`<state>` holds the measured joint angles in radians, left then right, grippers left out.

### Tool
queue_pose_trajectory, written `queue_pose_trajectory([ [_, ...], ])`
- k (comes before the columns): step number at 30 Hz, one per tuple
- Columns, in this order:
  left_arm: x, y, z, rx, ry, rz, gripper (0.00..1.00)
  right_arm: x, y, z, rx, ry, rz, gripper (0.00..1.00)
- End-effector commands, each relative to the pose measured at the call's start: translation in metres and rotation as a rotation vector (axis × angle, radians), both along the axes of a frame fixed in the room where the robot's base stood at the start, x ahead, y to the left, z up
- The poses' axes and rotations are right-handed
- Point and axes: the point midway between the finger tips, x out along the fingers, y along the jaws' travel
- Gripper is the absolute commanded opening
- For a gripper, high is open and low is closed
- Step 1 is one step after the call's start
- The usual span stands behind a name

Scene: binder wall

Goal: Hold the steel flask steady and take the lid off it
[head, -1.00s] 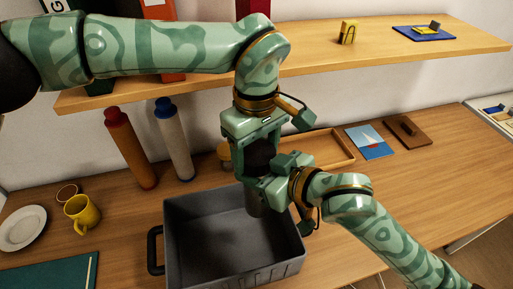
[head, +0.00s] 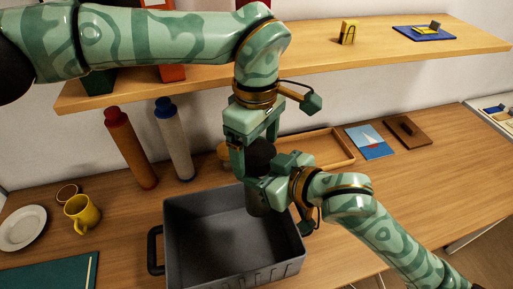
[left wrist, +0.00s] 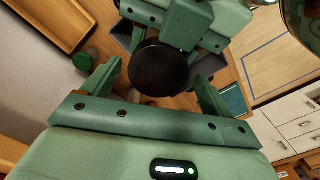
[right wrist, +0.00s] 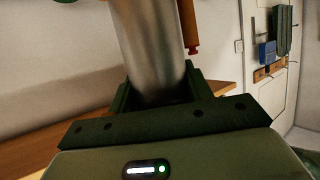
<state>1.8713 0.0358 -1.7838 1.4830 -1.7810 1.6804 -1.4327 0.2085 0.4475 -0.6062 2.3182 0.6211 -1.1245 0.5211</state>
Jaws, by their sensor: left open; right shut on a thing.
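The steel flask (head: 257,205) is partly hidden behind my right gripper in the head view. Its bare metal body fills the upper middle of the right wrist view (right wrist: 150,50). The round black lid (head: 261,154) sits at the flask's top; the joint between them is hidden. My right gripper (right wrist: 160,95) is shut around the flask's body. My left gripper (head: 255,160) points down over the lid and is open. In the left wrist view the lid (left wrist: 158,68) lies between the two spread fingers, with gaps on both sides.
A grey crate (head: 178,235) stands below and in front of the flask. A red-capped bottle (head: 130,148) and a blue-capped bottle (head: 174,140) stand at the back left. A wooden tray (head: 325,145) lies behind my right gripper. A shelf (head: 390,60) runs above the worktop.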

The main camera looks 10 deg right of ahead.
Motion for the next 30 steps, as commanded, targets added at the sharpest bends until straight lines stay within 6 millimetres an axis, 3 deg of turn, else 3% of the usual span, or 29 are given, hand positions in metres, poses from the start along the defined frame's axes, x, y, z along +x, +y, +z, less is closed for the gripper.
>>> queue_pose_trajectory([
  [6,0.001,0.0,0.031,-0.001,-0.001,0.0,0.82,0.0,0.0,0.001,0.002,-0.002,0.001,0.0],
  [11,-0.009,-0.011,0.024,-0.047,0.051,-0.016,0.82,0.0,0.0,0.001,0.002,-0.002,0.001,0.0],
  [14,-0.01,-0.021,0.034,-0.09,0.049,-0.068,0.82,0.0,0.0,0.001,0.002,-0.002,0.001,0.0],
  [20,0.003,-0.009,0.064,-0.062,-0.01,-0.226,0.82,0.0,0.0,0.001,0.002,-0.002,0.001,0.0],
  [25,0.003,-0.001,0.055,-0.019,-0.003,-0.293,0.82,0.0,0.0,0.001,0.002,-0.002,0.001,0.0],
  [30,0.001,-0.001,0.027,-0.02,0.0,-0.297,0.82,0.0,0.0,0.001,0.002,-0.002,0.001,0.0],
])
